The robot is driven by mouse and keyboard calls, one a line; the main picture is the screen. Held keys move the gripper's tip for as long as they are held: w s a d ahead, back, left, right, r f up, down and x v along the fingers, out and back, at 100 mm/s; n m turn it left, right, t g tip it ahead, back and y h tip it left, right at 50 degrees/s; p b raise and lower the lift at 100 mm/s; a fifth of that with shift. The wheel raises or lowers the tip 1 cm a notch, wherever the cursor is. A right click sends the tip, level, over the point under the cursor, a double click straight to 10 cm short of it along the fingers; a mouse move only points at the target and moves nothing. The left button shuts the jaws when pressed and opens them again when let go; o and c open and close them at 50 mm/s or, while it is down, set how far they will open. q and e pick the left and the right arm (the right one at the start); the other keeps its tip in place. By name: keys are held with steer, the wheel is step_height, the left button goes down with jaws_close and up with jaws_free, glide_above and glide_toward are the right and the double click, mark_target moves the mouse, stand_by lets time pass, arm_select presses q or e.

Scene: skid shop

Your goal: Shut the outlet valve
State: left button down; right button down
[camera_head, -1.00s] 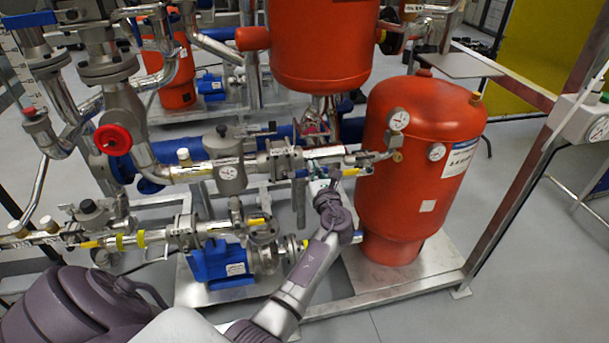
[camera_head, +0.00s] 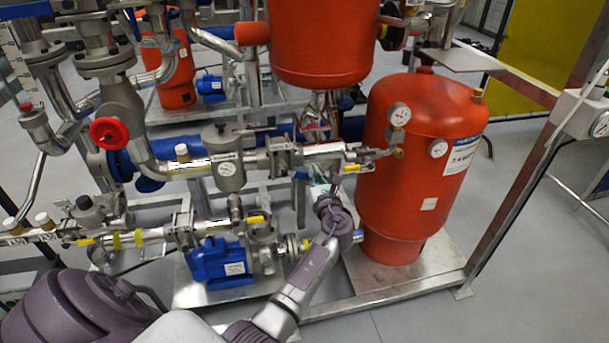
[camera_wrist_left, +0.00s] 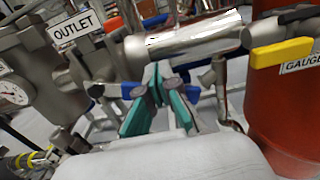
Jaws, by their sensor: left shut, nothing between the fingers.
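The white OUTLET label (camera_wrist_left: 76,28) hangs beside a grey flanged valve body (camera_wrist_left: 112,52) in the left wrist view. A blue lever part (camera_wrist_left: 112,90) shows below that valve, partly behind my fingers. In the head view the valve (camera_head: 280,157) sits on the pipe left of the red tank. My left gripper (camera_wrist_left: 157,74) is shut and empty, its teal finger pads together just below the shiny pipe. In the head view my left gripper (camera_head: 320,180) is under the same pipe. Whether the fingers touch the lever, I cannot tell. My right gripper is in neither view.
A red tank (camera_head: 425,150) stands close to the right of my left gripper. A yellow lever (camera_wrist_left: 281,53) with a GAUGE label is at the upper right. A blue pump (camera_head: 220,262) sits low on the left. A metal frame post (camera_head: 515,195) is farther right.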

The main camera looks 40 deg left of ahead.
arm_select(q)
steer(key=shift+f, duration=0.35)
steer(key=f, duration=0.1)
steer(key=b, duration=0.1)
steer(key=f, duration=0.1)
steer(key=shift+s+a+f+b, duration=0.2)
steer(key=shift+s+f+b, duration=0.1)
steer(key=shift+b, duration=0.1)
steer(key=shift+s+a+f+b, duration=0.25)
steer(key=shift+f, duration=0.3)
steer(key=shift+s+a+f+b, duration=0.25)
steer(key=shift+f, duration=0.3)
